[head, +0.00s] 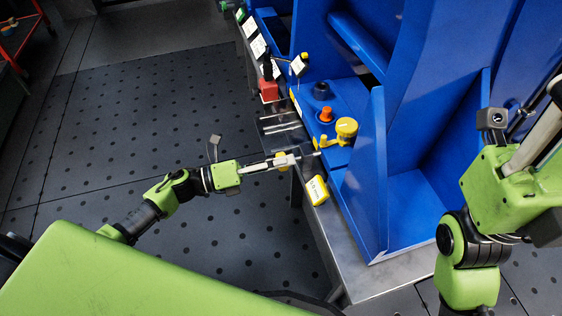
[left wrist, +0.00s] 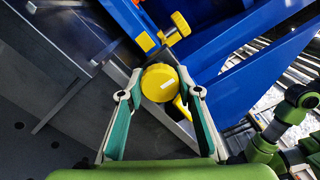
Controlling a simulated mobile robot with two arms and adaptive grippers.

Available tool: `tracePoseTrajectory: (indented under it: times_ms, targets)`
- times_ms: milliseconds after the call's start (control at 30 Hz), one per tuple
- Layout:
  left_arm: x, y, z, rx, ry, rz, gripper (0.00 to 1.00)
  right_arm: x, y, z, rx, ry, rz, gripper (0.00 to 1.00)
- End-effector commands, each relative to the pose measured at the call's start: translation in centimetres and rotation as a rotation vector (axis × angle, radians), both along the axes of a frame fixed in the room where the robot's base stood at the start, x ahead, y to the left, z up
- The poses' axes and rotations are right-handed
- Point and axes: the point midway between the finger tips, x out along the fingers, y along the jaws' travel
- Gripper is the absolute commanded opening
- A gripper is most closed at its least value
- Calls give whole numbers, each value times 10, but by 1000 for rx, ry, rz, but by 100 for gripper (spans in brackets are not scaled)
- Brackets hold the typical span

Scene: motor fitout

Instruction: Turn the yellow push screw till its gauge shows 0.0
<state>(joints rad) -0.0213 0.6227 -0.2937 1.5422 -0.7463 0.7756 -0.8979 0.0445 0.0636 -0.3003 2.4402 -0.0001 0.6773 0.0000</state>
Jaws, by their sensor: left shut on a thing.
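The yellow push screw shows as a round knob with a pale mark in the left wrist view (left wrist: 158,84). In the head view its yellow knob (head: 281,161) is partly covered by my left gripper (head: 289,160). The left gripper is shut on the knob, one fingertip on each side, at the bench's near edge. A yellow gauge (head: 317,190) with a white face sits just beside it on the bench edge; its figures are too small to read surely. My right gripper (head: 542,130) is at the right edge, partly cut off, with its jaws unclear.
A blue fixture (head: 376,190) stands on the grey metal bench (head: 372,285). It carries a larger yellow knob (head: 346,128) and an orange knob (head: 326,114). A red block (head: 268,90) and white labels lie farther along. The dark floor (head: 120,130) at left is open.

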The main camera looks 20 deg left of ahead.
Motion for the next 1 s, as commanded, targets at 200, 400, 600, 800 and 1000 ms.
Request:
tracePoseTrajectory:
  times_ms: [200,400,600,800,1000]
  targets:
    - [-1,0,-2,3,2,-1,10,1,0,-1,0,3,0,40]
    - [-1,0,-2,3,3,-1,49,2,0,-1,-1,6,0,40]
    - [0,0,-1,1,2,0,49,3,0,-2,0,8,-1,40]
    - [-3,5,-1,1,3,2,49,4,0,-3,3,13,-1,40]
    - [-22,32,-2,3,5,1,49,3,0,-2,1,11,-1,40]
